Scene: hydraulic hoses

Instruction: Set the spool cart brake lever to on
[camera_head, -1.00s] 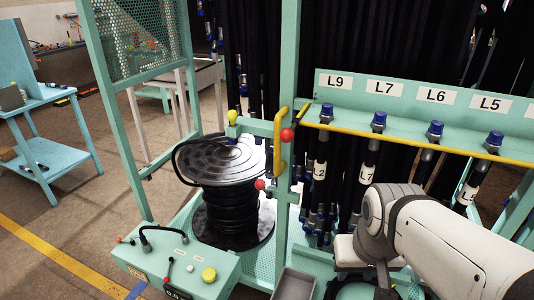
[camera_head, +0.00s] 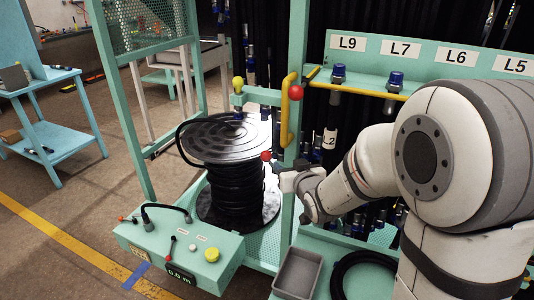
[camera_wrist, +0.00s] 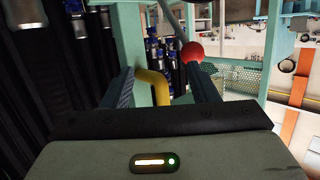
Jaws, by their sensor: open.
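A red ball knob (camera_head: 266,156) sits on a short lever by the green post, beside the hose spool (camera_head: 235,150). I cannot tell for certain that this is the brake lever. My gripper (camera_head: 286,174) is just right of and below this knob, apart or touching I cannot tell. In the wrist view my gripper (camera_wrist: 162,85) is open with nothing seen held. A red ball knob (camera_wrist: 192,52) shows there beyond the right fingertip, and a yellow bar (camera_wrist: 157,86) shows between the fingers.
A second red knob (camera_head: 296,92) and a yellow handle (camera_head: 287,110) are higher on the green post (camera_head: 298,60). A yellow knob (camera_head: 238,83) tops a bracket. A control box (camera_head: 180,255) stands in front of the spool. A grey bin (camera_head: 298,273) lies below my gripper.

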